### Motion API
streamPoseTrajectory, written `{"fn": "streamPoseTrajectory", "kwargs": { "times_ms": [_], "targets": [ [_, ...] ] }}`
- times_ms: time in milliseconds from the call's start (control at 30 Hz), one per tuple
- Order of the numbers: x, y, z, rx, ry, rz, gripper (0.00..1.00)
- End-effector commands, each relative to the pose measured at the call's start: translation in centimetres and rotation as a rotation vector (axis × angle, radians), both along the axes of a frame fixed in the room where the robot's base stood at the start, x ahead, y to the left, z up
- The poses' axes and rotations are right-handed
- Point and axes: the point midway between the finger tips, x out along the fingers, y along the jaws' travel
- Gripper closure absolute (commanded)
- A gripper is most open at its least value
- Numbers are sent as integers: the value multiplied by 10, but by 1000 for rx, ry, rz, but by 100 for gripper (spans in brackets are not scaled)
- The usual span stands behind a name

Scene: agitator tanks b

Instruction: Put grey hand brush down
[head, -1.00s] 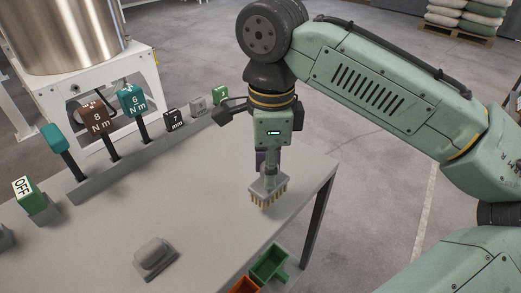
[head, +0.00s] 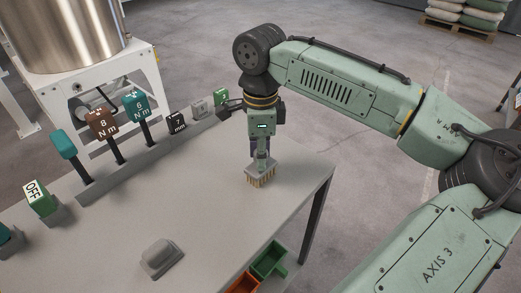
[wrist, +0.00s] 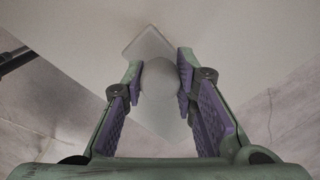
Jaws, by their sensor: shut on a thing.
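The grey hand brush (head: 261,172) has a grey block with tan bristles pointing down. It is upright at the right end of the grey table (head: 130,230), with its bristle tips at or very near the tabletop; I cannot tell if they touch. My gripper (head: 262,155) points down from above and is shut on the brush's handle. In the wrist view the two purple-padded fingers close on both sides of the rounded grey handle top (wrist: 160,78). The brush's grey block shows beyond it, and its bristles are hidden there.
A rack at the table's back holds labelled tools, such as the brown 8 Nm one (head: 102,124). A grey lump-shaped object (head: 161,258) lies near the front. Green (head: 269,259) and orange (head: 243,284) bins are by the front edge. Tabletop around the brush is clear.

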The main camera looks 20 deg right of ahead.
Motion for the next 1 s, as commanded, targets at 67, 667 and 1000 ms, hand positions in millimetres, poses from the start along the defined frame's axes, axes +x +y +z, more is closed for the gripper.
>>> {"fn": "streamPoseTrajectory", "kwargs": {
  "times_ms": [67, 667, 1000],
  "targets": [
    [0, 0, -1, 0, 1, 0, 72],
    [0, 0, -2, -1, 1, -1, 54],
    [1, 8, 41, 2, -4, 3, 54]
  ]
}}
